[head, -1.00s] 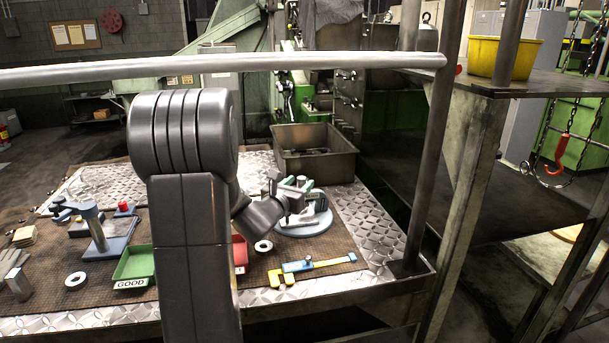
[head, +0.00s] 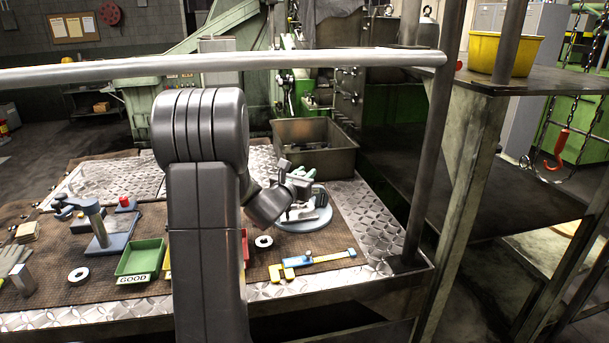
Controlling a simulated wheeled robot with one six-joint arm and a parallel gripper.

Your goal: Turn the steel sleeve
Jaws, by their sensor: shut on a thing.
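My gripper (head: 303,184) is over the round grey-blue plate (head: 312,226) at the right part of the bench, with its wrist coming in from the left. Its jaws are shut on a small grey metal piece, which I take to be the steel sleeve. The sleeve is mostly hidden by the fingers and wrist, so its exact outline and tilt cannot be told. A light grey metal block (head: 300,213) stands on the plate just below the jaws.
A grey bin (head: 345,161) stands behind. A green GOOD tray (head: 140,259) is left of my arm. A rail (head: 330,58) crosses above; a post (head: 430,150) stands right.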

